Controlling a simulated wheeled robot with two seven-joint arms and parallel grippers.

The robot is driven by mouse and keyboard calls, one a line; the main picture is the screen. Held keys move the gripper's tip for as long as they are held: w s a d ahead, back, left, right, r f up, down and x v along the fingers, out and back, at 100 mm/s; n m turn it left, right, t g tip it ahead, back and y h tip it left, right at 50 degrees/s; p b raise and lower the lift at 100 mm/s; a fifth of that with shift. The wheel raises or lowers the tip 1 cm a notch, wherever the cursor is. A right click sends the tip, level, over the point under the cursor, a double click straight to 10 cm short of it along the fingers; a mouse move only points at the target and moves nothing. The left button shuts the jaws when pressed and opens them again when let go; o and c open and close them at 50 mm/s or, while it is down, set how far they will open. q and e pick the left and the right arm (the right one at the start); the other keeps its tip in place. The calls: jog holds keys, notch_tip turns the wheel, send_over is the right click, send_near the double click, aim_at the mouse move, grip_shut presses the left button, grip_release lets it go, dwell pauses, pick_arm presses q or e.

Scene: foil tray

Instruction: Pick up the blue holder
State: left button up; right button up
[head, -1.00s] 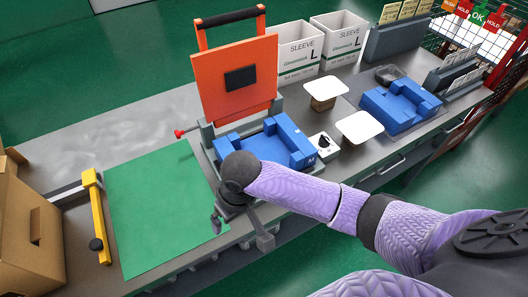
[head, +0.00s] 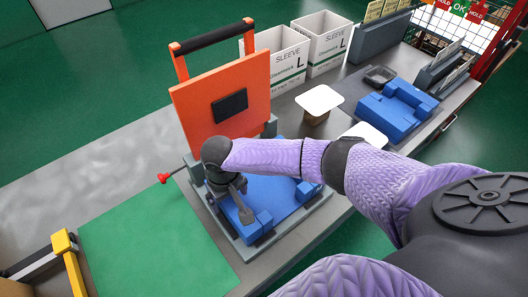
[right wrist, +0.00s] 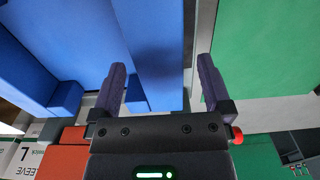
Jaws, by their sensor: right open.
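A blue holder (head: 278,198) lies in the grey base of a press with a raised orange lid (head: 222,103). My right gripper (head: 232,197) is over the holder's left part, pointing down, and partly hides it. In the right wrist view the gripper (right wrist: 160,78) is open. A blue wall of the holder (right wrist: 152,45) shows between its fingers; I cannot tell whether they touch it. A second blue holder (head: 395,113) sits on a dark mat at the right of the bench. My left gripper is not in view.
A green mat (head: 150,250) lies left of the press, with a yellow bar (head: 70,262) at its left. White-topped stands (head: 320,99) and (head: 366,135) are right of the press. White sleeve boxes (head: 322,42) stand behind. A red knob (head: 165,178) sticks out from the press.

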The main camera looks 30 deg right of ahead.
aim_at(231, 202)
jog(key=f, duration=0.2)
jog(key=f+b, duration=0.1)
jog(key=shift+s+d+f, duration=0.1)
jog(key=shift+s+f, duration=0.15)
jog(key=shift+r, duration=0.1)
grip_shut()
